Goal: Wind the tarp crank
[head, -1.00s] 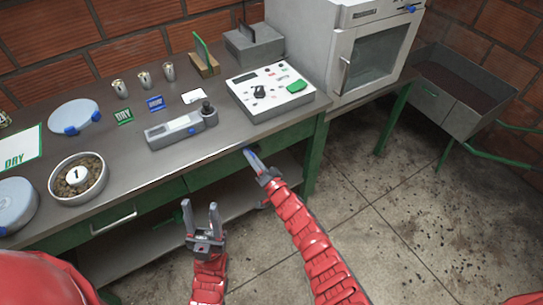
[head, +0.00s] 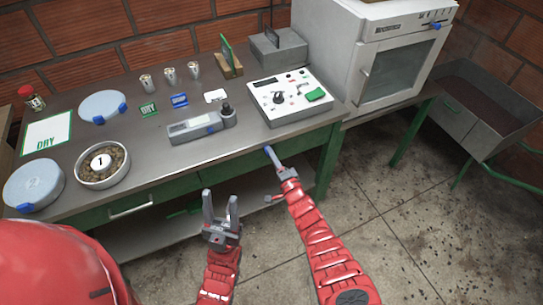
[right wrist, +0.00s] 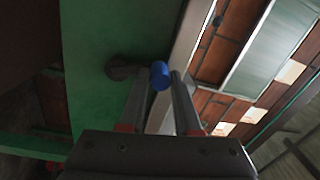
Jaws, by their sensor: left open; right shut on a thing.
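The crank shows in the right wrist view as a blue knob (right wrist: 159,75) beside a dark round hub (right wrist: 120,69) on the green bench front. My right gripper (right wrist: 160,92) is shut on the blue knob, with one finger on each side of it. In the head view my right gripper (head: 277,161) is at the bench's front edge, with the blue knob (head: 268,150) at its tip; the hub is hard to make out there. My left gripper (head: 220,208) is open and empty, in front of the bench, with its fingers pointing up.
A white oven (head: 390,65) and a grey trough (head: 480,110) stand right. The floor (head: 410,230) is open.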

